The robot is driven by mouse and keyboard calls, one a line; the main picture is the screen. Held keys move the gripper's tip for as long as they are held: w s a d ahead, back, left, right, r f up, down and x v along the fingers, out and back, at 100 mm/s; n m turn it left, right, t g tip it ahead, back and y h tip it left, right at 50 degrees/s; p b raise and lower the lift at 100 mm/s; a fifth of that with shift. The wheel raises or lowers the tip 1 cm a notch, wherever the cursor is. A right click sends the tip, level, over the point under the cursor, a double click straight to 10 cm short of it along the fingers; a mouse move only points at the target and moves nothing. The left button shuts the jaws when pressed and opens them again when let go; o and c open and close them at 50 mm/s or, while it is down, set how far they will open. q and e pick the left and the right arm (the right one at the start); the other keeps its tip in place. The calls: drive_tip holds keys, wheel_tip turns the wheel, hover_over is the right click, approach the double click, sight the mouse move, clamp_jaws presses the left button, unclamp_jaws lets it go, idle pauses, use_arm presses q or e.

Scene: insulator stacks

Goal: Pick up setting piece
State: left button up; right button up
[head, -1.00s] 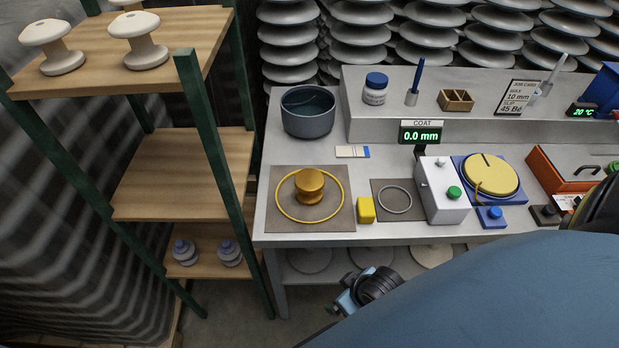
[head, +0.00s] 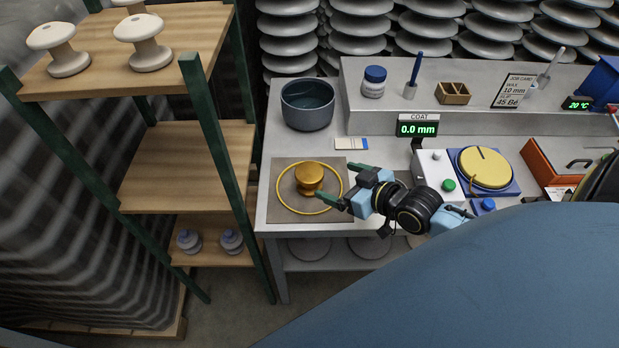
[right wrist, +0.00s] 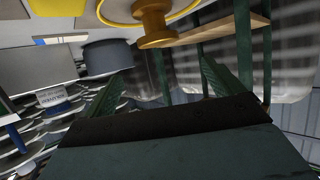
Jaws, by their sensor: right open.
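The gold spool-shaped piece (head: 309,178) stands upright on a grey-brown mat (head: 285,212) at the left of the bench, inside a yellow ring (head: 282,199). I take it to be the setting piece. My right gripper (head: 341,182) is open and empty just right of the piece, its green fingers pointing left towards it. In the right wrist view the gold piece (right wrist: 153,22) shows at the top, beyond the spread fingers (right wrist: 162,85), apart from them. My left gripper is not in view.
A dark bowl (head: 307,105) stands behind the mat. The COAT display (head: 418,127) and a white box (head: 433,165) are to the right. A wooden shelf (head: 185,170) with white insulators stands left. The yellow block (right wrist: 57,6) is hidden by my arm in the head view.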

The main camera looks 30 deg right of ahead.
sight(309, 172)
drive_tip(key=b+x, duration=0.1)
drive_tip(key=x, duration=0.7)
drive_tip(key=shift+w+d+r, duration=0.1)
drive_tip(key=shift+d, duration=0.05)
drive_tip(key=shift+s+f+b+x, duration=0.1)
drive_tip(key=shift+f+b+x, duration=0.1)
drive_tip(key=shift+x, duration=0.7)
drive_tip(key=shift+s+f+b+x, duration=0.1)
drive_tip(key=shift+b+x, duration=0.15)
drive_tip(key=shift+x, duration=0.65)
drive_tip(key=shift+f+b+x, duration=0.2)
drive_tip(key=shift+x, duration=0.7)
drive_tip(key=shift+r, duration=0.1)
drive_tip(key=c, duration=1.3)
